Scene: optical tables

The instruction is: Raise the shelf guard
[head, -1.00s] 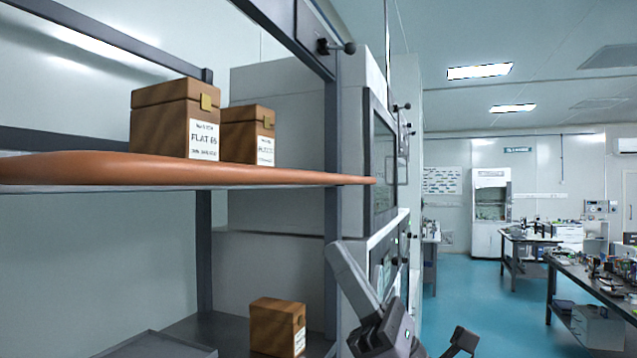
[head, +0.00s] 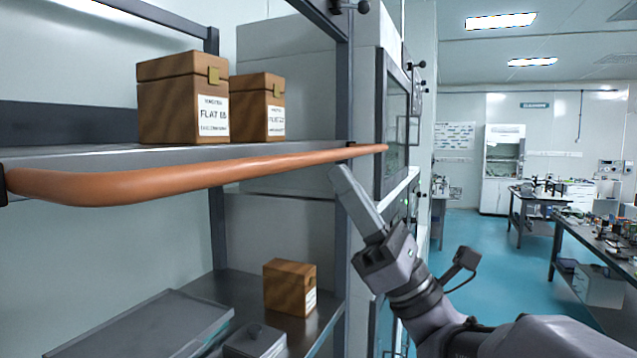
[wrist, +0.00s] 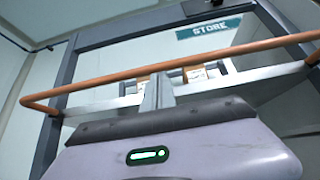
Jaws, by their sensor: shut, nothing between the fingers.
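The shelf guard is an orange bar (head: 200,180) with bent ends, running along the front of the upper shelf (head: 235,150). In the head view it appears a little below the shelf's edge; in the wrist view the bar (wrist: 200,67) crosses in front of the boxes. My gripper (head: 342,175) is shut and empty, pointing up and left. Its tips are just below the bar's right part in the head view. In the wrist view the closed fingers (wrist: 158,92) also end just under the bar. I cannot tell whether they touch it.
Two brown labelled boxes (head: 183,105) (head: 257,112) stand on the upper shelf behind the guard. Another box (head: 290,287) and a grey tray (head: 150,325) are on the lower shelf. A dark upright post (head: 343,110) stands near my gripper. Open floor (head: 480,260) lies to the right.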

